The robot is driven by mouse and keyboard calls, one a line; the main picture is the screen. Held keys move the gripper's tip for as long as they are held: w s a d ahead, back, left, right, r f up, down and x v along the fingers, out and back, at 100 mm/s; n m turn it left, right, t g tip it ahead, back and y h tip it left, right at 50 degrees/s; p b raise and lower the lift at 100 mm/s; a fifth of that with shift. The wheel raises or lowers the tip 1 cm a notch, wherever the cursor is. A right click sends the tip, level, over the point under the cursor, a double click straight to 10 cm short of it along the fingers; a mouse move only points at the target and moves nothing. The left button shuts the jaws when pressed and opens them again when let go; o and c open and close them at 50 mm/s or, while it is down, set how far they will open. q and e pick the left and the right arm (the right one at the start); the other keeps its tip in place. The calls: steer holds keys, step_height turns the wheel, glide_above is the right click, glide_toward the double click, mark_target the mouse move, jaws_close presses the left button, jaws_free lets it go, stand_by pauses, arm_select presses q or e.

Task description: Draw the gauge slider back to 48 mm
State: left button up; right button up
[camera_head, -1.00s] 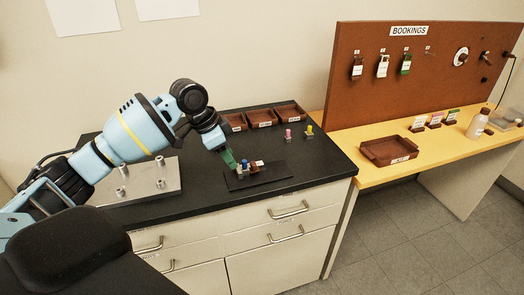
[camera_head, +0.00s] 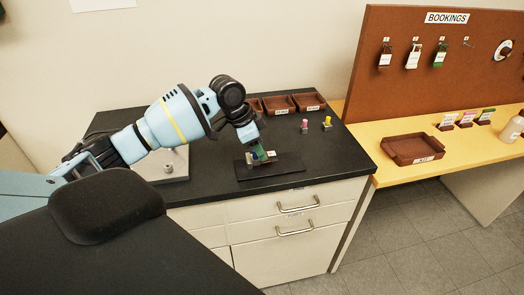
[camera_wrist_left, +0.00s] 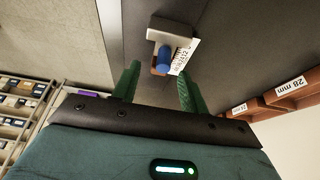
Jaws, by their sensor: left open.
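The gauge stands on a flat black plate (camera_head: 290,170) near the front of the dark bench. In the left wrist view a grey block (camera_wrist_left: 172,32) carries a blue knob (camera_wrist_left: 163,60), with a white printed label (camera_wrist_left: 182,56) beside it. I cannot read the slider's position. My left gripper (camera_head: 262,157) is over the gauge and hides much of it in the head view. Its green fingers are apart in the left wrist view (camera_wrist_left: 158,82), with the blue knob just beyond the gap between their tips. No grip on the knob shows. My right gripper is not in view.
Several brown trays (camera_head: 278,104) stand behind. A metal plate with posts (camera_head: 178,163) is left, partly behind my arm. The yellow desk holds another brown tray (camera_head: 412,149).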

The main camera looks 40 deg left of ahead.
arm_select(q)
steer(key=shift+x, duration=0.95)
jaws_close()
